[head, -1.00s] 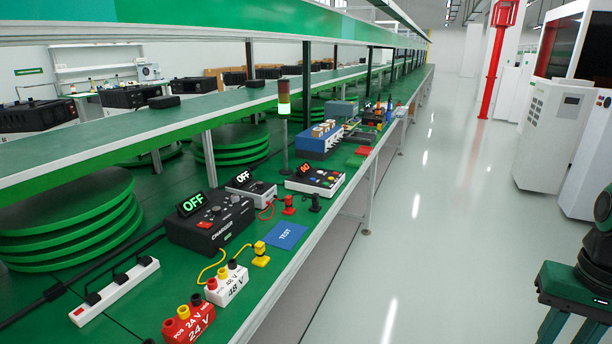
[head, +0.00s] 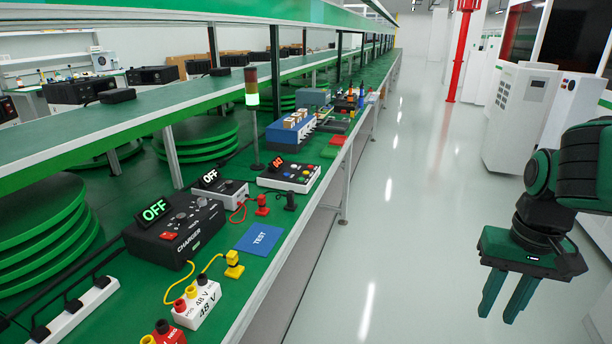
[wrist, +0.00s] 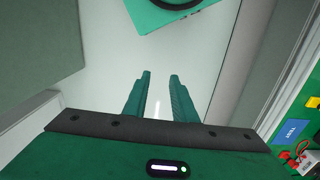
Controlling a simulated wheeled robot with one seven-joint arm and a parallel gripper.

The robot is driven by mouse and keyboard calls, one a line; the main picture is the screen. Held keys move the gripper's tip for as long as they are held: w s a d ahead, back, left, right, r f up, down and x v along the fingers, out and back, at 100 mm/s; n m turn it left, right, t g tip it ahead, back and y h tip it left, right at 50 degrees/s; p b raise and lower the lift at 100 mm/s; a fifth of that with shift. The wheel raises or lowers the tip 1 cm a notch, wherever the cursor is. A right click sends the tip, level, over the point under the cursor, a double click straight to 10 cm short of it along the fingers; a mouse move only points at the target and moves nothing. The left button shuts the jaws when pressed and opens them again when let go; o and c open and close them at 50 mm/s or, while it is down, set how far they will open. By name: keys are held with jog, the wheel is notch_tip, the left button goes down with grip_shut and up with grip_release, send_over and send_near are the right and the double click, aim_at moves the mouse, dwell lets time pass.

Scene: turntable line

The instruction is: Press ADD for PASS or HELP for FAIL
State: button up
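A box with several coloured buttons (head: 290,177) and a small red-digit display (head: 279,161) sits on the green bench. The button labels are too small to read. A signal tower (head: 252,93) stands behind it, with its lower segment glowing pale green and its upper segments dark. My gripper (head: 507,296) hangs over the aisle floor, right of the bench and well apart from the button box. Its two fingers are apart with nothing between them; they also show in the wrist view (wrist: 160,78).
On the bench are a black charger (head: 176,229) and a grey supply (head: 219,191), both reading OFF. A blue TEST pad (head: 259,238), a 48 V terminal block (head: 197,304) and a power strip (head: 66,315) lie nearer. An upper shelf overhangs the bench. The aisle is clear.

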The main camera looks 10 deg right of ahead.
dwell(0.3)
grip_shut()
dwell(1.6)
